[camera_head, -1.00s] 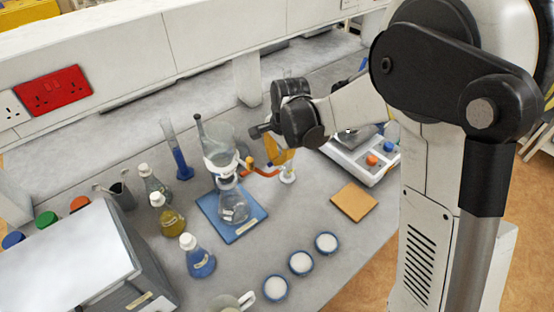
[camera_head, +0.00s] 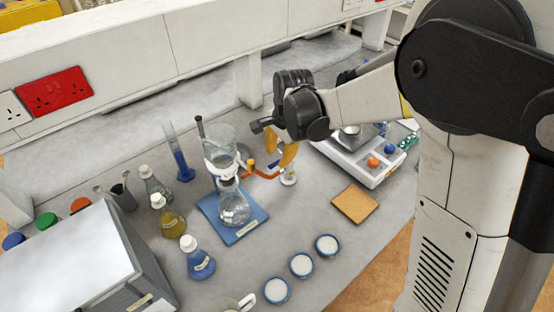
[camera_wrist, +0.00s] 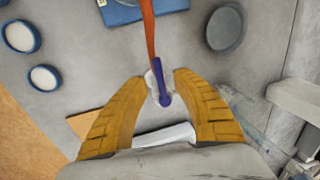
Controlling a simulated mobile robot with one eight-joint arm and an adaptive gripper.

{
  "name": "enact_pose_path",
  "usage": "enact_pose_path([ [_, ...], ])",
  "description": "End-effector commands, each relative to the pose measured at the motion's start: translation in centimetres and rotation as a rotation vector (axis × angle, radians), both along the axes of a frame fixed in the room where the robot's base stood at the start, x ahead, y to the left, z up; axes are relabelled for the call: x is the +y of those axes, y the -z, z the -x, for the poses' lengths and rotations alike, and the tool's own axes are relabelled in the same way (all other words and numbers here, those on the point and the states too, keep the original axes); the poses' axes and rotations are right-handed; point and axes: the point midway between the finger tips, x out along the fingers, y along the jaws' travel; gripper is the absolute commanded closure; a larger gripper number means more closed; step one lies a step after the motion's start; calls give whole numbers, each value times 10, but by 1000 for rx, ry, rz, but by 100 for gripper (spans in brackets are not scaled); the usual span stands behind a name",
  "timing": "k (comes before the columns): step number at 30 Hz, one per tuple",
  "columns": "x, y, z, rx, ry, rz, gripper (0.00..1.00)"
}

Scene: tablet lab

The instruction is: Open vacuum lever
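The vacuum lever is a small dark blue handle (camera_wrist: 161,85) on a pale round valve fitting at the end of an orange-red tube (camera_wrist: 150,28). In the wrist view the lever lies between the two yellow-orange fingers of my gripper (camera_wrist: 161,80). The fingers are apart, with visible gaps on both sides of the lever. In the head view my gripper (camera_head: 284,154) points down over the valve's white foot (camera_head: 288,179), right of the glass filter flask (camera_head: 234,207). The tube (camera_head: 262,173) runs from the flask side to the valve.
The flask stands on a blue mat (camera_head: 244,234). A graduated cylinder (camera_head: 181,165) and bottles stand left. A balance (camera_head: 352,160) is close on the right, with a tan pad (camera_head: 354,203) in front. Three white-filled dishes (camera_head: 302,264) lie nearer. A shelf (camera_head: 210,45) runs behind.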

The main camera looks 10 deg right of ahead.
Motion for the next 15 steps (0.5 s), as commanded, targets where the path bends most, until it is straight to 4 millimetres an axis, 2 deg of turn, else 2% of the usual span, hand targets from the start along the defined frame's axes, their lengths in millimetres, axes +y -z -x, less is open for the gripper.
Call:
enact_pose_path([
  [3,-3,-28,5,0,1,0,67],
  [9,-8,-68,12,0,1,0,67],
  [15,-10,-88,15,0,1,0,67],
])
